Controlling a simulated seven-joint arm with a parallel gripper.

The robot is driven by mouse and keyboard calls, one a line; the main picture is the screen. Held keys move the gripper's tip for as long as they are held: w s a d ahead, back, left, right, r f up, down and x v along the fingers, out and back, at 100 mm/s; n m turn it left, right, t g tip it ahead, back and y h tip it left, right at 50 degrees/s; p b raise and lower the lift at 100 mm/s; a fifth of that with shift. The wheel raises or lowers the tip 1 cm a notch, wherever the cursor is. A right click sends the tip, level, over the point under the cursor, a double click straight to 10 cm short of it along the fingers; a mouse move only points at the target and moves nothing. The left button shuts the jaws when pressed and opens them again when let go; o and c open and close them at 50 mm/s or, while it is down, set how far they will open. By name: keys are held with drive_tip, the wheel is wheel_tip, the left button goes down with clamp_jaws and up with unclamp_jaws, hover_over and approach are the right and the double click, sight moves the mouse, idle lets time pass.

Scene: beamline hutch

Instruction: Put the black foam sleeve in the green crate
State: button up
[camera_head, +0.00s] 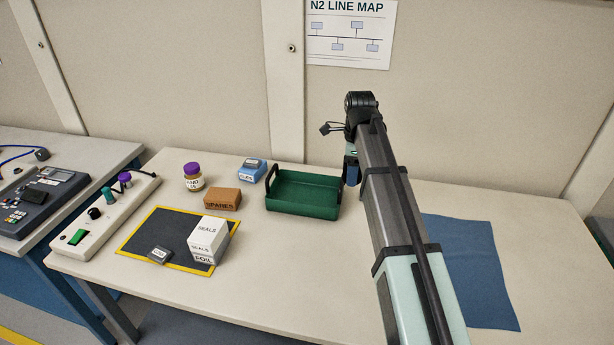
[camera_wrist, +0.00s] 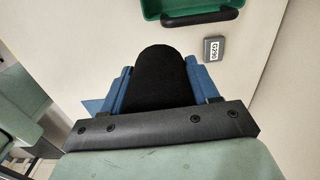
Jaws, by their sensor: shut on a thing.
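The black foam sleeve (camera_wrist: 162,75) is in the wrist view, a dark round-ended piece between the two blue fingers of my gripper (camera_head: 352,170). My gripper is shut on it. In the head view my own arm hides the sleeve. The green crate (camera_head: 298,208) stands on the table just left of my gripper in the head view. It has dark handles at its two ends and looks empty inside. In the wrist view, part of the crate (camera_wrist: 151,9) shows at the top edge, beyond the sleeve and apart from it.
A small grey block (camera_wrist: 215,49) marked G290 lies beside the crate. A blue box (camera_head: 252,170), an orange-brown box (camera_head: 222,199), a purple-lidded jar (camera_head: 193,180) and stacked white boxes (camera_head: 207,237) stand left of it. A blue cloth (camera_head: 468,270) lies right, with bare table around.

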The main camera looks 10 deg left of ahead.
drive_tip(key=w+a, duration=0.3)
drive_tip(key=a, duration=0.5)
drive_tip(key=w+a, duration=0.4)
drive_tip(key=a, duration=0.4)
approach(306, 199)
drive_tip(key=shift+w+f, duration=0.1)
drive_tip(key=shift+f, duration=3.1)
drive_tip(key=o, duration=1)
drive_tip(key=shift+f, duration=0.1)
wheel_tip(306, 199, up, 12)
